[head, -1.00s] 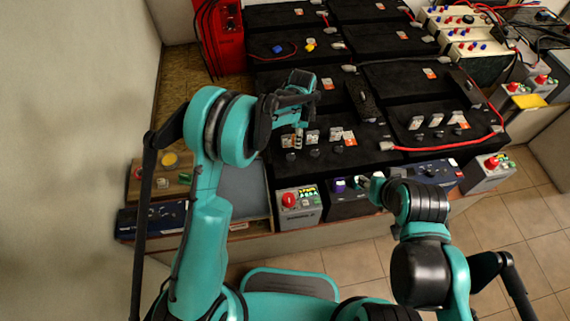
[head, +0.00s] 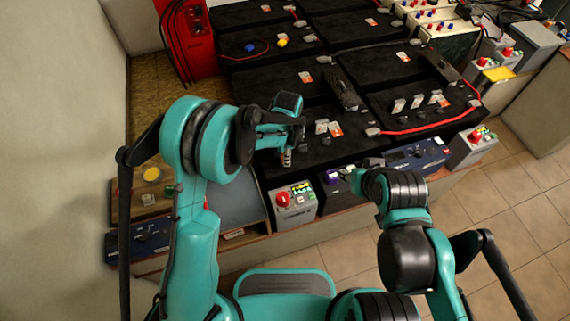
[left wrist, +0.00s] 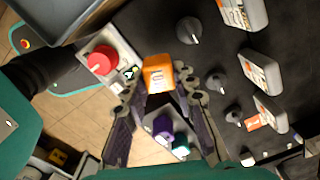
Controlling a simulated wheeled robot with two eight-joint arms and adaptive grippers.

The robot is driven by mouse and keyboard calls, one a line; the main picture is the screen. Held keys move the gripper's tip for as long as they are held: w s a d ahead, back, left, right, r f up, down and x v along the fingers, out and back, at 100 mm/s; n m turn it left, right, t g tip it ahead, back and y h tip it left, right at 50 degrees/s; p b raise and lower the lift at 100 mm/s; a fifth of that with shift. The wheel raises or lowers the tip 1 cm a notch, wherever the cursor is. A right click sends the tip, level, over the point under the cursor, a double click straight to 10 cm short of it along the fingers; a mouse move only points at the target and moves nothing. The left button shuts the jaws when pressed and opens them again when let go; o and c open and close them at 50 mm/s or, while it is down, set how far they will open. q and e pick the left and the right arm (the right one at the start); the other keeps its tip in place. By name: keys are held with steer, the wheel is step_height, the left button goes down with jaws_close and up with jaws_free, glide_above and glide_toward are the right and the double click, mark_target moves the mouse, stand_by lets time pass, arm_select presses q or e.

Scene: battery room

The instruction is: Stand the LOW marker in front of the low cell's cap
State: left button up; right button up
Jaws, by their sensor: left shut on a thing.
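My left gripper (left wrist: 158,84) is shut on an orange-topped block, the marker (left wrist: 158,72). Its lettering is not readable. In the head view, my left gripper (head: 287,142) holds it over the near edge of the front black battery (head: 345,150). Black round caps (left wrist: 190,30) (left wrist: 217,82) (left wrist: 233,115) stand in a row on the battery top, apart from the marker and to its right in the wrist view. Which cap is the low cell's is not clear. My right gripper (head: 362,172) is small and partly hidden by its arm.
Grey labelled pieces (left wrist: 260,72) stand behind the caps. Below the battery's near edge are a grey box with a red knob (head: 283,199) and a box with a purple knob (head: 333,176). A red cable (head: 425,128) crosses the battery at right.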

arm_select(q)
steer(key=shift+w+a+f, duration=0.15)
steer(key=shift+a+f, duration=0.25)
steer(key=shift+f, duration=0.05)
step_height(320, 180, down, 4)
steer(key=shift+r+b, duration=0.1)
steer(key=shift+b, duration=0.85)
steer(key=shift+r, duration=0.1)
steer(key=shift+f, duration=0.25)
steer(key=o, duration=0.7)
steer(key=shift+r, duration=0.1)
steer(key=shift+c, duration=0.2)
